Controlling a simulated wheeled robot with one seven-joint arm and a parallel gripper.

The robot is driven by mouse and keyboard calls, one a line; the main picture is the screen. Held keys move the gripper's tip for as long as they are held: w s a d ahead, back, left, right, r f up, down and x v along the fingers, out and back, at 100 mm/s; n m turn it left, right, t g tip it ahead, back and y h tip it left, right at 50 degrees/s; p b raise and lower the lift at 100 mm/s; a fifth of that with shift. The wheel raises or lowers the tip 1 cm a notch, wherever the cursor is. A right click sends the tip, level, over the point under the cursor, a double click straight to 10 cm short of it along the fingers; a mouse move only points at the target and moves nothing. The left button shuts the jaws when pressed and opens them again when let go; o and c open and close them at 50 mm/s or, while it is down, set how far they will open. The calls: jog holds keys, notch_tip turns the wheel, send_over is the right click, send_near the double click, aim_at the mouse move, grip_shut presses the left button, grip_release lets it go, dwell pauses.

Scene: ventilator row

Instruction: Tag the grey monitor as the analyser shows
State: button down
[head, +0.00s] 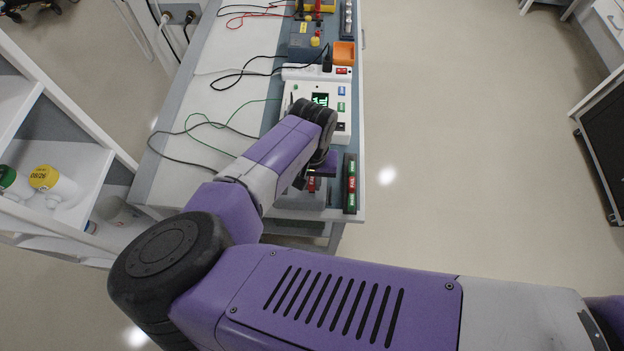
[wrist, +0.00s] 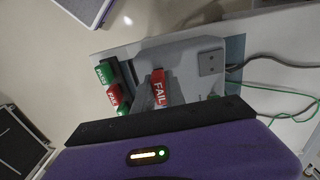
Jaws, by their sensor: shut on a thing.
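The grey monitor (head: 297,201) lies at the near end of the bench, partly hidden by my arm; its pale grey top shows in the wrist view (wrist: 184,60). My gripper (head: 314,172) is shut on a red FAIL tag (wrist: 159,87), also visible in the head view (head: 311,184). The tag is over the monitor's top; I cannot tell whether it touches. The white analyser (head: 341,109) stands behind, with a lit green screen (head: 320,99) partly covered by my arm; I cannot read it fully.
A dark rack (head: 350,208) with green and red tags stands at the bench's right edge, beside the monitor. A white power strip (head: 300,73), an orange box (head: 344,53) and loose cables lie farther back. Open floor (head: 450,140) is at right.

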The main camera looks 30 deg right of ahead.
aim_at(312, 180)
jog(key=shift+f, duration=0.6)
dwell(0.3)
jog(key=c, duration=1.3)
grip_release()
jog(key=shift+r+b, duration=0.65)
jog(key=shift+r, duration=3.3)
